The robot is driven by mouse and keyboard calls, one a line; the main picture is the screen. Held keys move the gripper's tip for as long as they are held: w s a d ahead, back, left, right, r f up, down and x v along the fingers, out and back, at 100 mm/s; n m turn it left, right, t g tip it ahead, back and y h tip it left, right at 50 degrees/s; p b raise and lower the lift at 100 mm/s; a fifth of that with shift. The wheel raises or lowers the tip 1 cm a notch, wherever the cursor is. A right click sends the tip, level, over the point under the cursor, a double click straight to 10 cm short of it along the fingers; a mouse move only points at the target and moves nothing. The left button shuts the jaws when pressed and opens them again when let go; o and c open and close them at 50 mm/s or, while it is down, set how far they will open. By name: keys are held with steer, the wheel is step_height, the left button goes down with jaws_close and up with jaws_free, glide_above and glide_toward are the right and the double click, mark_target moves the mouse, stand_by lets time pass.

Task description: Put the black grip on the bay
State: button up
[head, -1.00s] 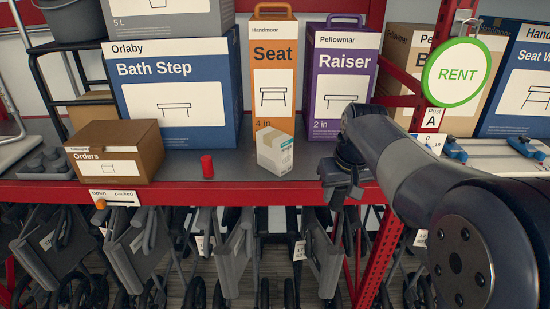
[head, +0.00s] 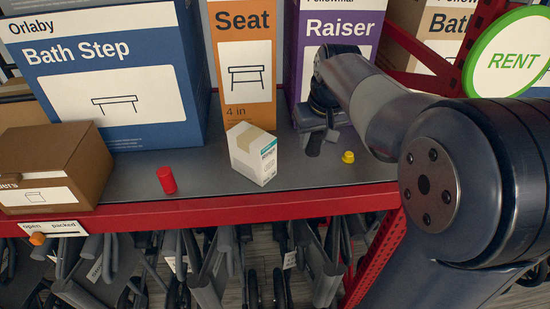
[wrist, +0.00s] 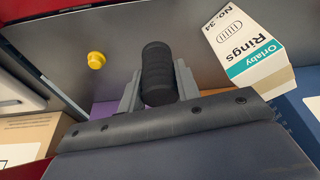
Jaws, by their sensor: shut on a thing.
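My gripper (wrist: 159,88) is shut on the black grip (wrist: 158,72), a ribbed dark cylinder between the two grey fingers in the wrist view. In the head view my gripper (head: 318,128) is over the grey shelf top, in front of the purple Raiser box and right of the small white carton. The grey shelf top (head: 220,185) has a red front edge. No part of it is clearly marked as the bay, so I cannot tell where that is.
A white Rings carton (head: 253,155) stands close left of my gripper, and a yellow knob (head: 348,157) close right. A red cylinder (head: 167,180) and brown Orders box (head: 55,168) are farther left. Large boxes, including the purple Raiser box (head: 330,30), line the back.

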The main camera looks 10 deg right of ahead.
mark_target(316, 151)
step_height(316, 151, down, 9)
steer(key=shift+s+r+p, duration=0.1)
steer(key=shift+r+p, duration=0.1)
steer(key=shift+p, duration=0.2)
steer(key=shift+f, duration=0.1)
steer(key=shift+f, duration=0.15)
steer(key=o, duration=1)
steer(key=shift+c, duration=0.2)
steer(key=shift+r, duration=0.6)
steer(key=v, duration=1.1)
steer(key=shift+r+b, duration=0.15)
steer(key=shift+b, duration=0.3)
